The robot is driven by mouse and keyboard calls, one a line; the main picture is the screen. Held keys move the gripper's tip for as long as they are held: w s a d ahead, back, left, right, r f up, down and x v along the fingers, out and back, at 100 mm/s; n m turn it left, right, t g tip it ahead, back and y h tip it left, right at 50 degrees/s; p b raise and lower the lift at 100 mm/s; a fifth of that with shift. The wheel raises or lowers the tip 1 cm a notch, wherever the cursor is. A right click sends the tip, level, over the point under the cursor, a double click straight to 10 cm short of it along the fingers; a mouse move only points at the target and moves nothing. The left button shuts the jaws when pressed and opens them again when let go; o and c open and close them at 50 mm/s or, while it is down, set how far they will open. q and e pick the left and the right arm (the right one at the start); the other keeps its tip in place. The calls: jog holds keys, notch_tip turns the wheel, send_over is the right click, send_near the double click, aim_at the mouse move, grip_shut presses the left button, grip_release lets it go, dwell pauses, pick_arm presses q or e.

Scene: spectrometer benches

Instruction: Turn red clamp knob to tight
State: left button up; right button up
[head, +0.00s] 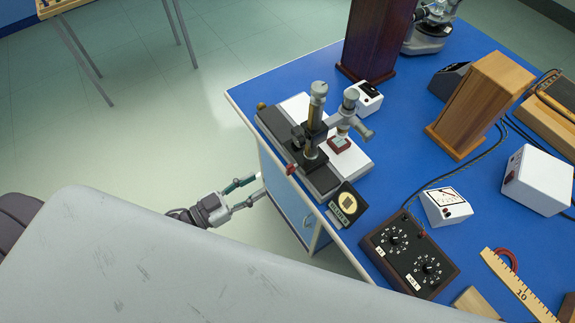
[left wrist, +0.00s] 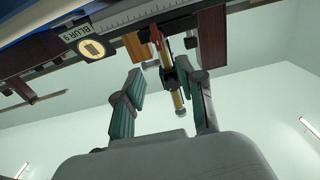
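The red clamp knob (head: 291,169) is a small red part on the near left side of the instrument base, at the blue bench's left edge. In the left wrist view the red knob (left wrist: 155,34) shows near the top, beyond the fingers. The instrument (head: 314,130) has a brass and black upright post and a grey side arm. My left gripper (head: 260,186) is open and empty, off the bench's left side, pointing toward the bench and apart from the knob. Its two spread fingers (left wrist: 166,80) frame the instrument post in the left wrist view. My right gripper is not in view.
A black "BLUR" plaque (head: 347,204) stands right of the knob, with a dial box (head: 409,254) beyond it. A white meter (head: 446,206) and wooden blocks (head: 478,105) occupy the bench (head: 262,88). The floor (head: 160,135) left of the bench is clear.

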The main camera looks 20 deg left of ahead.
aim_at(287, 169)
pick_arm(q)
jog(key=p+x, duration=0.2)
jog(key=x, duration=0.8)
jog(key=shift+w+d, duration=0.15)
grip_shut()
